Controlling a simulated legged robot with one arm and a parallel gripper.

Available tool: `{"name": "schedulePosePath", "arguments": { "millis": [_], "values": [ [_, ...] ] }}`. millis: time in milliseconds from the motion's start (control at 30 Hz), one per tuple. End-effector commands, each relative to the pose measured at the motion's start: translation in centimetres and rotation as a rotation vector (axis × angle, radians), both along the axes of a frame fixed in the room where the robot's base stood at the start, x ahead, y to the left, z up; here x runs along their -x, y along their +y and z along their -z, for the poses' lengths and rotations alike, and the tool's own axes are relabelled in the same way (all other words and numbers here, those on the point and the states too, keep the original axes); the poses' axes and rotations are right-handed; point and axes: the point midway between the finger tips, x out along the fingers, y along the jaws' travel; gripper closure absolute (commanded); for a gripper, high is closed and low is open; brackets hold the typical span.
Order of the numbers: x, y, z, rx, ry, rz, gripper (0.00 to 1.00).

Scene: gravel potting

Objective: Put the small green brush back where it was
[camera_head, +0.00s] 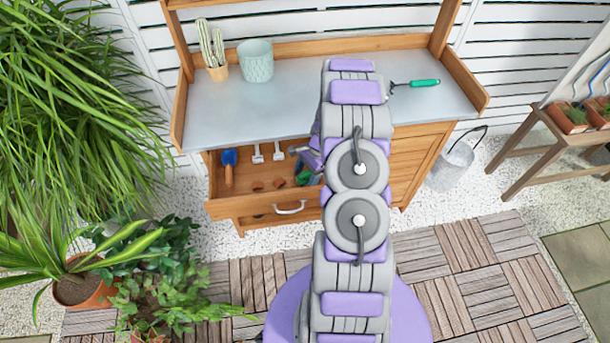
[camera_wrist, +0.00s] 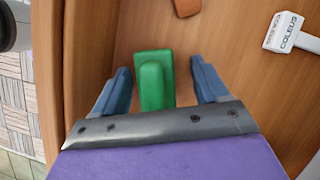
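The small green brush (camera_wrist: 153,85) lies in the open wooden drawer (camera_head: 246,203). In the wrist view it sits between the two blue fingers of my gripper (camera_wrist: 160,75), with a gap on each side. My gripper is open and not shut on it. Part of the brush is hidden behind the gripper's body. In the head view a bit of green (camera_head: 303,178) shows beside my gripper at the drawer's right part; my arm hides much of that area.
The drawer also holds white plant labels (camera_wrist: 283,31), terracotta pieces (camera_wrist: 187,7) and a blue-headed tool (camera_head: 229,168). A green-handled hand rake (camera_head: 415,83), a pale pot (camera_head: 256,62) and a cactus (camera_head: 212,50) stand or lie on the benchtop (camera_head: 290,88).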

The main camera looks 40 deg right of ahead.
Motion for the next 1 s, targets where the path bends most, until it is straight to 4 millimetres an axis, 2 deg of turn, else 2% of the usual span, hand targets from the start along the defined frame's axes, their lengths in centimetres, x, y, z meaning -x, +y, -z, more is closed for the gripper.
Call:
{"name": "schedulePosePath", "arguments": {
  "millis": [200, 700, 900, 1000],
  "values": [
    [0.1, -0.2, -0.3, 0.001, 0.003, 0.001, 0.28],
    [0.6, -3.4, -9.4, 0.002, -0.001, 0.000, 0.28],
    [0.7, -4.2, -11.1, 0.002, -0.001, 0.000, 0.28],
    [0.6, -4.0, -11.9, 0.002, -0.003, -0.016, 0.28]
  ]
}}
